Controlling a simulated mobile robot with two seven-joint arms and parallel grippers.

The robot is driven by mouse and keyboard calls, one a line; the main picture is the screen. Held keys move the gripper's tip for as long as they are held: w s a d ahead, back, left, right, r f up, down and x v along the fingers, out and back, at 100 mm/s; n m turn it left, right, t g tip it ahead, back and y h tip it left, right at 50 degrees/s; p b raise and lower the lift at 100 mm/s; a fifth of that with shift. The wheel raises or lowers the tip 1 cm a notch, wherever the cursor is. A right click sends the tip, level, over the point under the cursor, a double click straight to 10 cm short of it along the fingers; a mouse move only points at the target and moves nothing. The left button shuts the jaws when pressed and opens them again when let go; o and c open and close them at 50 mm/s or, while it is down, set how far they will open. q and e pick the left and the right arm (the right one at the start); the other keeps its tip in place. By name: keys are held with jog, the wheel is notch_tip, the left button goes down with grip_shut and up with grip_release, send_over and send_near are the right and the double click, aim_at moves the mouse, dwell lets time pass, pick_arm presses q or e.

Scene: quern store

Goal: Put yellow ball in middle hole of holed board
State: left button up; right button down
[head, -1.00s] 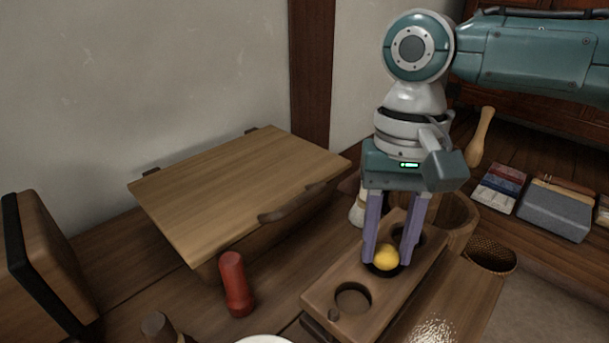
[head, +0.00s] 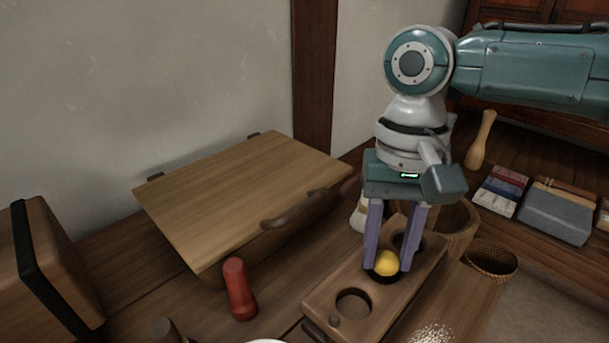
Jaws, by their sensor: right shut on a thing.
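The yellow ball (head: 386,263) is between the fingertips of my right gripper (head: 387,266), which is shut on it. The ball is at the middle hole of the holed board (head: 335,289); its lower part is hidden in or against the dark hole. The board is a wooden block with a row of round holes. The near hole (head: 353,302) is empty, and the far hole is partly hidden by a finger. My left gripper is not in view.
A wooden lidded box (head: 235,195) stands at the left, with a red bottle-like object (head: 239,289) in front. A wooden bucket (head: 455,228) and a woven basket (head: 490,260) stand close behind and right of the board. A grey block (head: 556,211) lies farther right.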

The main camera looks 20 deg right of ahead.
jog(key=shift+c, duration=2)
grip_release()
jog(key=shift+r+p, duration=0.75)
jog(key=shift+p, duration=0.15)
notch_tip(320, 180, up, 5)
jog(key=p, duration=0.6)
jog(key=shift+f, duration=0.2)
